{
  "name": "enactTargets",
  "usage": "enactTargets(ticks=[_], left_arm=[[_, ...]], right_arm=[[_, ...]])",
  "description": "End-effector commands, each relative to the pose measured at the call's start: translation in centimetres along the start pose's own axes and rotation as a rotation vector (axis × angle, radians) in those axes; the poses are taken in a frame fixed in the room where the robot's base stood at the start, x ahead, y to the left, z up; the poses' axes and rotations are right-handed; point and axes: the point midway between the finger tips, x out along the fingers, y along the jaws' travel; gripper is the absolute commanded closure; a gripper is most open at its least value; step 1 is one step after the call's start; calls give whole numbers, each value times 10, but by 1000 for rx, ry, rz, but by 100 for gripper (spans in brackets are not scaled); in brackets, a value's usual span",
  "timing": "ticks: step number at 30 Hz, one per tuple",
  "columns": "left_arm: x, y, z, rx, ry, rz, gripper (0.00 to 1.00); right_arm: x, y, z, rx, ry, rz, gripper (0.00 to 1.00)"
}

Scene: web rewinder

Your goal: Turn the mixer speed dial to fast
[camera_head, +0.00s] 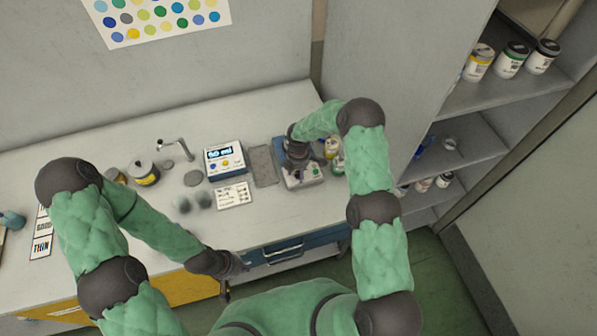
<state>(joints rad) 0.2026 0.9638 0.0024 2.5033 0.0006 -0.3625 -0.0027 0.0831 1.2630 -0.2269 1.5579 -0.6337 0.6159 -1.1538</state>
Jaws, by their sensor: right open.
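The grey and blue machine at the right end of the bench, which looks like the mixer (309,181), stands below my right gripper (298,162). That gripper points down over the machine, is open and covers much of its top. Small coloured controls show at the machine's front, but I cannot tell which is the speed dial or where it points. Whether the fingers touch anything is hidden. My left gripper (238,265) is low at the bench's front edge, away from the mixer. Its fingers are too small and dark to tell open from shut.
A white and blue unit with a lit display (224,160) stands left of a grey pad (263,166). A printed card (233,195) lies in front. Shelves with cans (479,62) rise at right.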

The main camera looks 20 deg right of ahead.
Motion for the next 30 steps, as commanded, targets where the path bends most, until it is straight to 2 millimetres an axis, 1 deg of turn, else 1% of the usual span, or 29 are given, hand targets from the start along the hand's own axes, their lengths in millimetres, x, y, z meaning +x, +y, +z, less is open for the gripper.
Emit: enactTargets(ticks=[10,11,12,14,15,16,17,23,30], left_arm=[[0,0,0,0,0,0,100],[0,0,0,0,0,0,100],[0,0,0,0,0,0,100],[0,0,0,0,0,0,100],[0,0,0,0,0,0,100],[0,0,0,0,0,0,100],[0,0,0,0,0,0,100],[1,0,0,0,0,0,100],[10,-4,0,0,0,0,100]], right_arm=[[3,0,0,1,0,1,45],[3,0,0,1,0,1,50],[3,0,0,1,0,1,62],[3,0,0,1,0,1,78],[3,0,0,1,0,1,90],[3,0,0,1,0,1,98],[3,0,0,1,0,1,100],[4,0,0,6,0,1,100],[5,1,0,74,0,2,100]])
